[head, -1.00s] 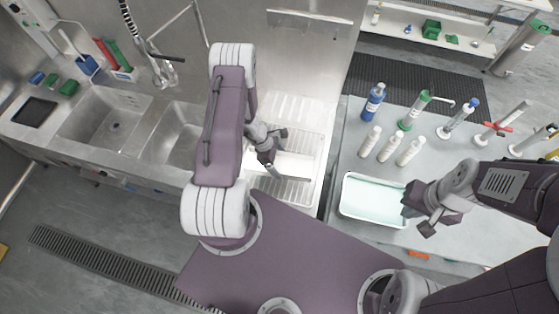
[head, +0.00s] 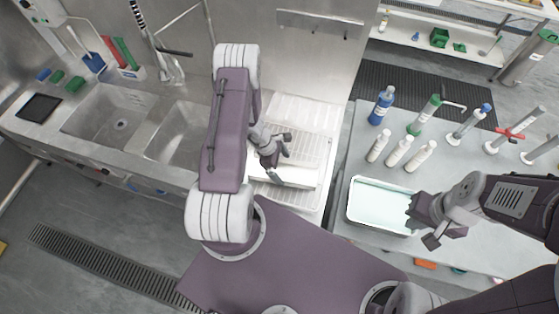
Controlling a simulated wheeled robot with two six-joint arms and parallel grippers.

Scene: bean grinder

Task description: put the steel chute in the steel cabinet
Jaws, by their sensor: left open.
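My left gripper (head: 279,162) is open over the white ribbed drainboard right of the sinks. A pale, smooth, box-like piece (head: 300,172) lies on the drainboard beside and partly under its fingers; I cannot tell whether this is the steel chute, or whether the fingers touch it. My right gripper (head: 424,229) is at the right end of a white tray (head: 352,213) on the grey bench; its jaw opening is unclear. No piece can be clearly made out as the steel cabinet.
Two steel sink basins (head: 105,118) are at the left. Several white bottles (head: 400,152), a blue bottle (head: 381,106) and stands (head: 468,122) occupy the bench behind the tray. A steel wall panel (head: 312,52) rises behind the drainboard. A dark floor mat (head: 425,88) lies beyond the bench.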

